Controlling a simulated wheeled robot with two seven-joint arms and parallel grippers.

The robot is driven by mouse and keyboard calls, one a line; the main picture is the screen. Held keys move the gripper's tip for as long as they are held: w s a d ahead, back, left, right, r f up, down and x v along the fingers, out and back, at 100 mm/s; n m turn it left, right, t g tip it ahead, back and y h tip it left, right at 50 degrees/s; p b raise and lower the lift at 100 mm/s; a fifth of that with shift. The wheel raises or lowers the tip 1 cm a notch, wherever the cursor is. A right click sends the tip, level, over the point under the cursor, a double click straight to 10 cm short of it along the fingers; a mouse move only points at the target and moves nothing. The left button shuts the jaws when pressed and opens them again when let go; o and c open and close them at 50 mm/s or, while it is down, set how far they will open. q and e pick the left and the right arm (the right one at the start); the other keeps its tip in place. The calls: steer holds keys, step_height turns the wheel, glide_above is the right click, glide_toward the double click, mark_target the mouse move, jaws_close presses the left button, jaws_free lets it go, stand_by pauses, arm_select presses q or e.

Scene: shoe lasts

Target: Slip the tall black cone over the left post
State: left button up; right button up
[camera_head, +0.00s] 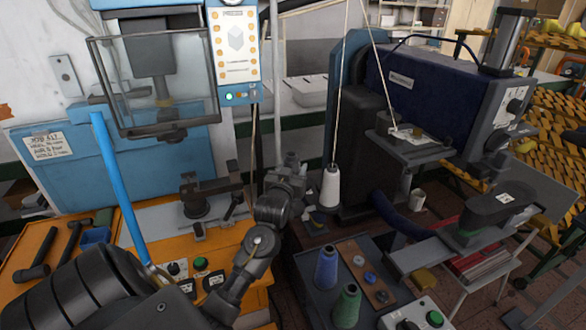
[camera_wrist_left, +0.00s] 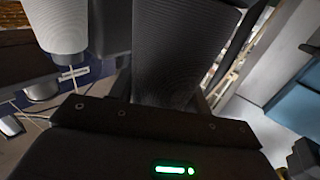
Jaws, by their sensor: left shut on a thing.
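The black cone (camera_wrist_left: 180,50) has a finely ribbed surface and fills the upper middle of the left wrist view. My left gripper is shut on it, with dark fingers on both sides of it. In the head view my left gripper (camera_head: 290,165) is at the centre, just left of a white cone (camera_head: 330,187). The black cone cannot be made out clearly there against the dark parts. The white cone also shows at the upper left of the left wrist view (camera_wrist_left: 61,25), apart from the black one. I cannot make out the left post. My right gripper is not in view.
A blue cone (camera_head: 327,267) and a green cone (camera_head: 346,305) stand on the dark table at front centre, beside a brown board (camera_head: 366,272) with discs. A thread runs down to the white cone. A dark blue machine (camera_head: 430,90) stands behind right; an orange bench (camera_head: 28,250) is left.

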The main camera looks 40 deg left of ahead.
arm_select(q)
steer(key=shift+f+b, duration=1.15)
steer(key=shift+f, duration=1)
steer(key=shift+f, duration=0.2)
steer(key=o, duration=1.2)
steer(key=shift+s, duration=0.1)
steer(key=shift+s+d+f, duration=0.15)
steer(key=shift+s+d, duration=0.05)
steer(key=shift+s, duration=0.1)
steer(key=b+v, duration=0.2)
steer(key=v, duration=0.8)
steer(key=shift+d+b, duration=0.1)
steer(key=shift+b, duration=0.25)
